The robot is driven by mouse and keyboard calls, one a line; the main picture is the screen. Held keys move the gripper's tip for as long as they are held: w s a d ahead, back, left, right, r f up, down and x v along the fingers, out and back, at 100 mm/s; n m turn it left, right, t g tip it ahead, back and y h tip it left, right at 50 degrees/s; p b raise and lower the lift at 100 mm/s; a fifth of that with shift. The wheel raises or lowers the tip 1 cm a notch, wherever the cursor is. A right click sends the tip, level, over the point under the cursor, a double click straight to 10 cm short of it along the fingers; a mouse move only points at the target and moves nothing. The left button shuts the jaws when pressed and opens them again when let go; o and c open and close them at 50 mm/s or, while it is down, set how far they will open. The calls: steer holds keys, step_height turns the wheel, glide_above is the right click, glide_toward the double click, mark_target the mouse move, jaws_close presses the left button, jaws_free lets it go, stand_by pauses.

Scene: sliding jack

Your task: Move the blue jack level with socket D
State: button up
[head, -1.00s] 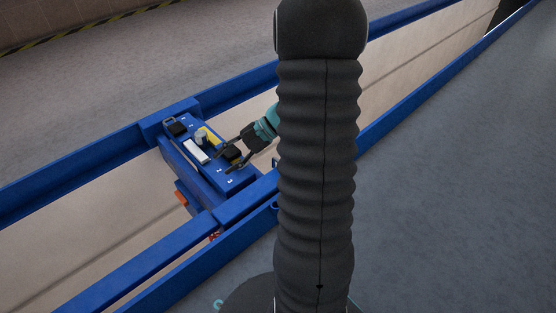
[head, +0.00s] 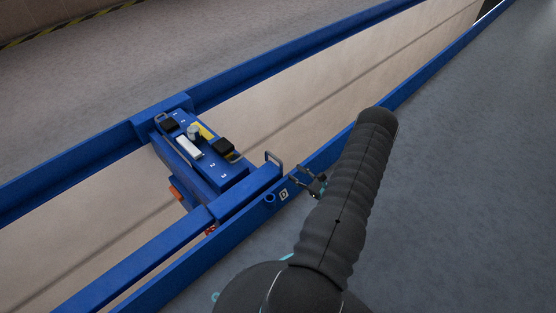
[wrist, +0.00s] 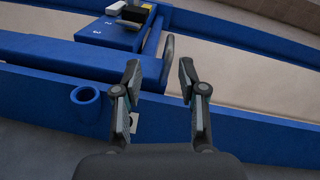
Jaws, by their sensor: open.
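The blue jack (head: 232,176) spans the pit between two blue rails. Its near end carries a grey bar handle (head: 273,158), also in the wrist view (wrist: 168,47). Socket D is a blue ring (head: 269,198) on the near rail, beside a white D label (head: 283,194). It sits just below the right part of the jack's near end. In the wrist view the ring (wrist: 85,97) is left of my gripper, and the label is partly behind a finger. My gripper (head: 306,178) is open and empty by the near rail, right of the handle. The handle shows beyond its fingertips (wrist: 160,72).
The jack's top holds black blocks (head: 222,146), a white block (head: 188,146), a grey cylinder and a yellow piece. Orange parts (head: 177,193) show on its left side. The pit (head: 320,90) is clear to the right. The near rail (head: 400,100) runs along the grey floor.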

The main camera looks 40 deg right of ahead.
mark_target(278, 159)
steer(key=w, duration=0.4)
steer(key=w+f+m+h, duration=0.1)
steer(key=w, duration=0.3)
steer(key=w+f+h, duration=0.1)
steer(key=w, duration=0.3)
steer(key=shift+f, duration=0.2)
jaws_close()
steer(key=shift+w+b, duration=0.1)
steer(key=shift+b, duration=0.2)
